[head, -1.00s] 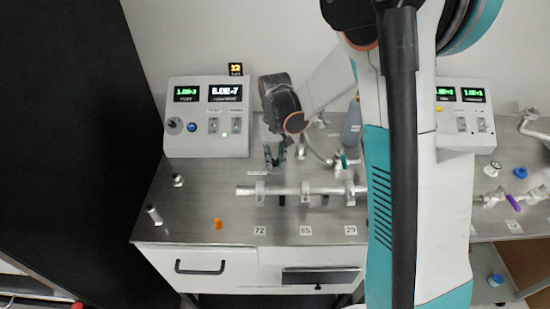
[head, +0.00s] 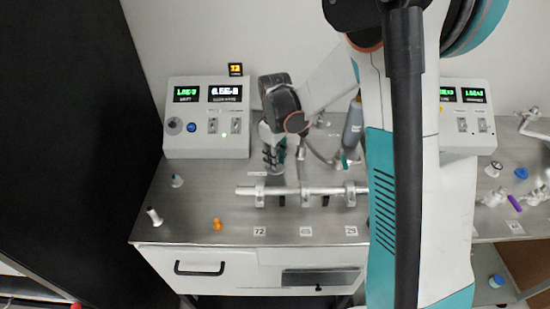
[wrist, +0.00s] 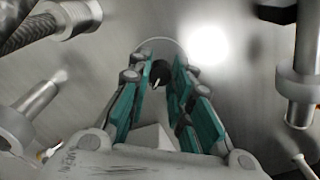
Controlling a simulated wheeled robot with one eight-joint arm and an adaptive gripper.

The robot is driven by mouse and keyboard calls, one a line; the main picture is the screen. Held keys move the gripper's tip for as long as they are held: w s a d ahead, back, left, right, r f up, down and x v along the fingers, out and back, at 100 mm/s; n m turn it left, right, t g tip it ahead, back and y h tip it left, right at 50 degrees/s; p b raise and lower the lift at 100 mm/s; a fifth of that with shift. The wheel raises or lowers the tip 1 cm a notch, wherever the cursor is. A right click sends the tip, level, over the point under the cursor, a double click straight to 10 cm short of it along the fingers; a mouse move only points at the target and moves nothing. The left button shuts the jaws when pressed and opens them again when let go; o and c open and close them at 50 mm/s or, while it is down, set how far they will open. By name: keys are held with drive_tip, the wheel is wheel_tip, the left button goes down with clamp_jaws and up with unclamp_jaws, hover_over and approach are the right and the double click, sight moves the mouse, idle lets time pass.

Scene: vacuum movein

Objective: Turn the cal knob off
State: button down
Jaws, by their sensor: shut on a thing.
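My gripper (head: 272,168) points down at the back of the steel bench, just behind the horizontal metal pipe. In the wrist view its teal-padded fingers (wrist: 160,82) are closed in around a small dark knob (wrist: 159,74), which I take to be the cal knob. The knob has a pale mark and sits in front of a round grey disc (wrist: 163,47). The fingers hide part of it, and its exact angle is hard to read. In the head view my gripper hides the knob.
The pipe (head: 290,190) with its clamps runs just in front of my gripper. A grey control box (head: 207,140) with lit displays stands behind left. A dark cylinder (head: 353,127) stands to the right. An orange part (head: 217,224) and small metal fittings (head: 153,216) lie front left.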

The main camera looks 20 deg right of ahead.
idle(0.4)
drive_tip(key=c, duration=1.4)
unclamp_jaws()
wheel_tip(320, 180, up, 12)
